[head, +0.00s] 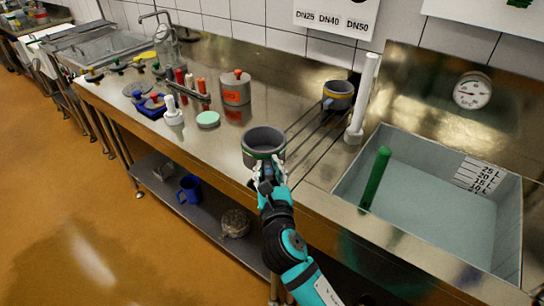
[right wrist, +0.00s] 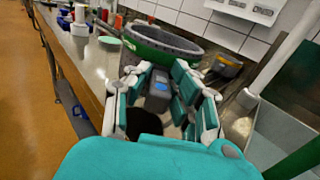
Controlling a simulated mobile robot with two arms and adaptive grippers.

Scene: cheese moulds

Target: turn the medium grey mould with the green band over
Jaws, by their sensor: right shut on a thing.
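The grey mould with the green band (head: 263,140) is at the front of the steel counter, its open top facing up. In the right wrist view the mould (right wrist: 160,42) shows its green band below the grey rim. My right gripper (head: 268,170) is on the near side of the mould. Its fingers (right wrist: 168,92) are shut around a dark grey part with a blue patch that looks like the mould's handle. The fingers partly hide the mould's lower near side, and I cannot tell whether its base touches the counter. My left gripper is not in view.
A grey mould with a yellow band (head: 338,95) and a white post (head: 362,100) stand behind right. A sink (head: 430,225) holding a green rod (head: 375,178) is at right. A pale green disc (head: 208,119) and red-banded pot (head: 236,87) are at left. Counter between is clear.

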